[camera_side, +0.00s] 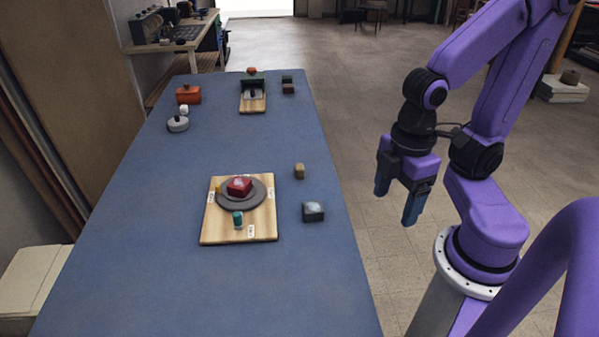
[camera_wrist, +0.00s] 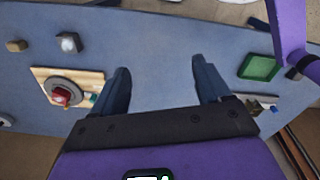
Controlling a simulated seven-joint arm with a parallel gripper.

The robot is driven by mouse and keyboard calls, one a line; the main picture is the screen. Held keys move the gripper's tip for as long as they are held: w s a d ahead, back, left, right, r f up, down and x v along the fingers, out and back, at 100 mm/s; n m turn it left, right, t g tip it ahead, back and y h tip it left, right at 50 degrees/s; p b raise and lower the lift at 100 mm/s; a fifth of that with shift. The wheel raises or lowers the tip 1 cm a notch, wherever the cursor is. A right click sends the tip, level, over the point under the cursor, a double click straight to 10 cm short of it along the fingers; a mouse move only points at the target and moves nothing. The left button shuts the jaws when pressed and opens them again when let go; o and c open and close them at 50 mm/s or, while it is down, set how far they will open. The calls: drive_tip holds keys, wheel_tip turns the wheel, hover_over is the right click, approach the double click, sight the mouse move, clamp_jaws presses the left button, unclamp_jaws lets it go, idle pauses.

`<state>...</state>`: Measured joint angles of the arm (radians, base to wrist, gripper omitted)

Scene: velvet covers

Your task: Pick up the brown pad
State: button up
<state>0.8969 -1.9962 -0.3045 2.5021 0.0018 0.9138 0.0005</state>
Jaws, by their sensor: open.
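A small dark brown block (camera_side: 288,89) lies at the far end of the blue table, right of a small board. A small yellowish-brown block (camera_side: 299,171) lies nearer, right of the larger wooden board; a brownish block also shows at the left of the wrist view (camera_wrist: 17,45). I cannot tell which of these is the brown pad. My gripper (camera_side: 396,203) is open and empty, to the right of the table in the side view, apart from both. Its spread fingers (camera_wrist: 160,68) show in the wrist view with nothing between them.
The larger wooden board (camera_side: 212,225) bears a grey plate with a red block, and a teal piece. A dark block with a pale top (camera_side: 313,211) sits to its right. The near table (camera_side: 200,290) is clear.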

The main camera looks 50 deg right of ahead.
drive_tip(key=w+m, duration=0.2)
drive_tip(key=w, duration=2.5)
drive_tip(key=m, duration=0.1)
hover_over(300, 166)
wheel_tip(300, 166, down, 10)
wheel_tip(300, 166, down, 11)
drive_tip(key=shift+d, duration=0.15)
drive_tip(key=shift+a+f, duration=0.2)
drive_tip(key=shift+f, duration=2.95)
drive_tip(key=shift+c, duration=0.3)
